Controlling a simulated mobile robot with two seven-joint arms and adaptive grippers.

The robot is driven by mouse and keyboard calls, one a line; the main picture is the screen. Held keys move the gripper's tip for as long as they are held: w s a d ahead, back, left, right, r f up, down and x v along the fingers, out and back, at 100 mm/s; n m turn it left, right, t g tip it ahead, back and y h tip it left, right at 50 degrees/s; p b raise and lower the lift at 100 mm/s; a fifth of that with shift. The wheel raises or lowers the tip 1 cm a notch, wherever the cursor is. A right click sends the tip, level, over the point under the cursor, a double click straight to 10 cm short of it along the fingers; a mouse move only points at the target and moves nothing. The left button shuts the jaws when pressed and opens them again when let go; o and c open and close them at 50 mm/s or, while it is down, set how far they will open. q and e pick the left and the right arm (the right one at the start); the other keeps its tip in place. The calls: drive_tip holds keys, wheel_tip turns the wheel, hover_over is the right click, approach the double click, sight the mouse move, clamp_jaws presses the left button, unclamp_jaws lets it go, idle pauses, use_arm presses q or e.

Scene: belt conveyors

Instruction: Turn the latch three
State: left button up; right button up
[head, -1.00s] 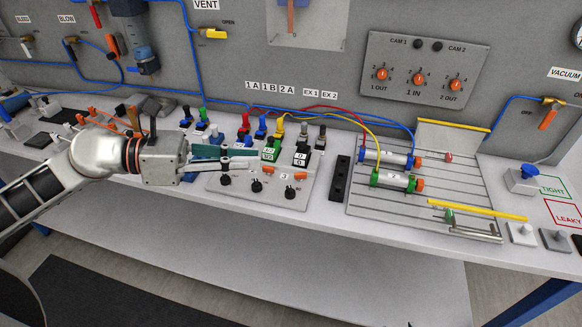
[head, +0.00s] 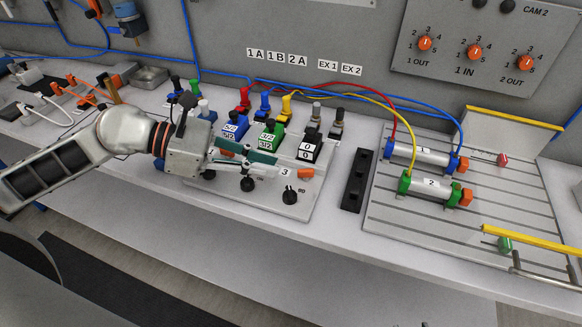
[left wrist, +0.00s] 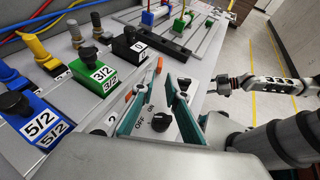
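Latch three is the small orange latch (head: 305,174) beside the "3" label on the light control panel (head: 240,203). It also shows in the left wrist view (left wrist: 158,65), beyond the fingertips. My left gripper (head: 277,165) has teal fingers, spread apart and empty. Its tips are just left of the latch, by the label, and apart from it. In the left wrist view the open fingers (left wrist: 161,82) have a black ON/OFF knob (left wrist: 160,122) showing between them. My right gripper (left wrist: 224,84) is small at the right of that view; its opening is unclear.
Behind the fingers stand a blue 5/2 valve (head: 235,131), a green 3/2 valve (head: 268,135) and a black valve (head: 310,145). A black block (head: 357,180) and a slotted plate with two cylinders (head: 425,187) are to the right. Hoses run behind.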

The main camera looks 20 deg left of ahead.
sight(290, 180)
use_arm(q)
drive_tip(key=x, duration=0.4)
drive_tip(key=shift+r, duration=0.1)
drive_tip(key=shift+p+x, duration=0.3)
drive_tip(key=shift+x, duration=0.65)
use_arm(e)
drive_tip(key=shift+s+a+f, duration=0.1)
drive_tip(key=shift+a, duration=0.1)
